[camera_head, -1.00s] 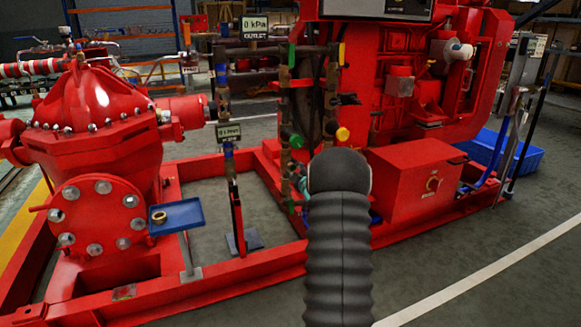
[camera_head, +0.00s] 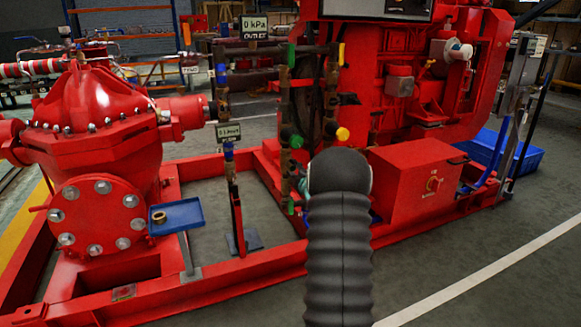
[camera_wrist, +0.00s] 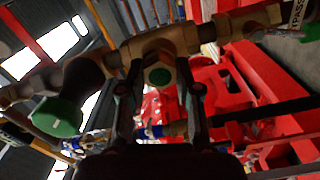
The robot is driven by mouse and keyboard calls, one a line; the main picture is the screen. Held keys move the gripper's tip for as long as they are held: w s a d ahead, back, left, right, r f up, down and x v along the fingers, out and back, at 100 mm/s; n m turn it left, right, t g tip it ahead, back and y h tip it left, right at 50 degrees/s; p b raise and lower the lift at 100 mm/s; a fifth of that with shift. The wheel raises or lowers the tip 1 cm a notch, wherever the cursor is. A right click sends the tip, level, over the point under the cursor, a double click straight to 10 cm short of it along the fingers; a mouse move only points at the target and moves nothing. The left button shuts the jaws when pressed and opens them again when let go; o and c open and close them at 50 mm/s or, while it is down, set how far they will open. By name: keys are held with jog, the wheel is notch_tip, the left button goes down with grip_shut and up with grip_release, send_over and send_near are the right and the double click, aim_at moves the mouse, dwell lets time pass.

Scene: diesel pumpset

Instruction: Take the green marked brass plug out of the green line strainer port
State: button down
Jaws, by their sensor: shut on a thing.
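The green marked brass plug (camera_wrist: 160,77) faces me in the wrist view, a green disc at the strainer port in the middle of the brass fitting (camera_wrist: 160,44). My gripper (camera_wrist: 160,88) has one finger on each side of the plug and is shut on it. How far the plug sits in the port cannot be told. In the head view my arm covers most of the gripper and the plug. The green line (camera_head: 284,97) with its green knob (camera_head: 296,141) stands just left of my arm.
A large green cap (camera_wrist: 57,116) hangs left of the fingers in the wrist view. The yellow line's knob (camera_head: 342,134) is close by on the right. A small blue tray (camera_head: 188,222) on a post holds a brass ring (camera_head: 159,217). A red box (camera_head: 420,185) stands right of my arm.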

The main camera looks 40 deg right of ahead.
jog(key=shift+v, duration=0.8)
dwell(0.5)
jog(key=shift+v, duration=2.5)
